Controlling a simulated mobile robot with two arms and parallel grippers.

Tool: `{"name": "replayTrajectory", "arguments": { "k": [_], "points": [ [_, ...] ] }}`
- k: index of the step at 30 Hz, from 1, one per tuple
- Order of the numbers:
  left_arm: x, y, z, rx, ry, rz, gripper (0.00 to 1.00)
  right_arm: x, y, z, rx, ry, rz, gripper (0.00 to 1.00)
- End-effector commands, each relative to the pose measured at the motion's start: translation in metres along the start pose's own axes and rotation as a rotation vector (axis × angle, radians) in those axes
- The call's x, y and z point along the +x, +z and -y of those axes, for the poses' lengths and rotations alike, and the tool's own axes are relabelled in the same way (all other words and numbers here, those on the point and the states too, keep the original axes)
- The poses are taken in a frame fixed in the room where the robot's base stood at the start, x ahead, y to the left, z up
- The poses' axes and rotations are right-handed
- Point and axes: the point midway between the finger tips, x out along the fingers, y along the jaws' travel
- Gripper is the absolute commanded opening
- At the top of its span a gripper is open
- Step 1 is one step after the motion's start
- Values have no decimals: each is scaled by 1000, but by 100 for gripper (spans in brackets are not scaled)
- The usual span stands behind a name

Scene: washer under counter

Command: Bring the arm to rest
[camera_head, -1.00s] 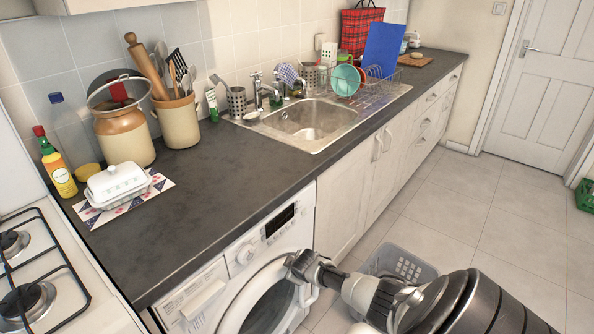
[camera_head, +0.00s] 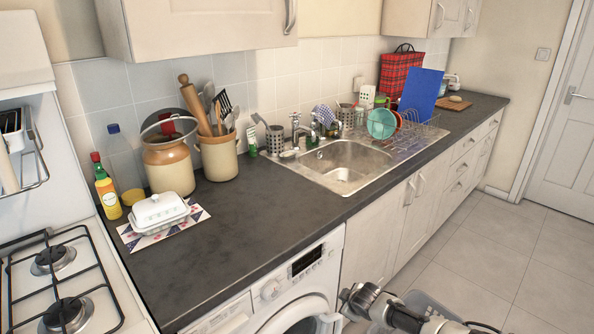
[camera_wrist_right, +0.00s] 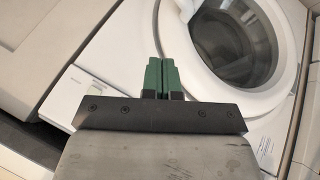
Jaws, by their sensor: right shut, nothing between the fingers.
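My right arm (camera_head: 385,309) comes in at the bottom right of the head view, in front of the washing machine (camera_head: 262,292). My right gripper (camera_wrist_right: 161,77) shows in the right wrist view with its two green fingers together and nothing between them. Behind the fingers is the washing machine with its round door (camera_wrist_right: 240,45); the head view shows the door only in part, at the bottom edge. I cannot tell whether the fingers touch the machine. My left gripper is in neither view.
The dark counter (camera_head: 255,215) runs above the washer and holds a butter dish (camera_head: 159,210), a utensil crock (camera_head: 218,157) and a sink (camera_head: 345,165). A gas hob (camera_head: 60,285) is at the left. The tiled floor at right is clear.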

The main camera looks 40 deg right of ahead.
Motion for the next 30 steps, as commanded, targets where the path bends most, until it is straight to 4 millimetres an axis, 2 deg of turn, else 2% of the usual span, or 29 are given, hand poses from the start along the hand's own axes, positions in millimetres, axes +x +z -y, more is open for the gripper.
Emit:
{"name": "replayTrajectory", "arguments": {
  "k": [7, 11, 14, 17, 18, 20, 21, 23, 24, 27, 30],
  "points": [
    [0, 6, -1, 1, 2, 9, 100, 1, 3, 3, 2, -3, 4, 0],
    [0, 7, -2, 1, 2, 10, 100, 13, 29, 32, 22, -27, 36, 0],
    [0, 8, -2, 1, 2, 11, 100, 26, 67, 80, 48, -63, 82, 0],
    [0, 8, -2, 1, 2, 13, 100, 34, 114, 141, 74, -108, 138, 0],
    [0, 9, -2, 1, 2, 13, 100, 35, 132, 166, 83, -128, 159, 0],
    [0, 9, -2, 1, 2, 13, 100, 33, 159, 204, 93, -158, 193, 0],
    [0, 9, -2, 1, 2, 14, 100, 30, 176, 230, 100, -180, 214, 0],
    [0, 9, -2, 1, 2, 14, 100, 22, 200, 268, 108, -213, 245, 0],
    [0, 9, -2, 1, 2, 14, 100, 16, 215, 294, 114, -236, 266, 0],
    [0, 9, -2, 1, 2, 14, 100, -4, 250, 354, 124, -293, 312, 0],
    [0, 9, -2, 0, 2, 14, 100, -26, 274, 403, 132, -343, 347, 0]
  ]
}}
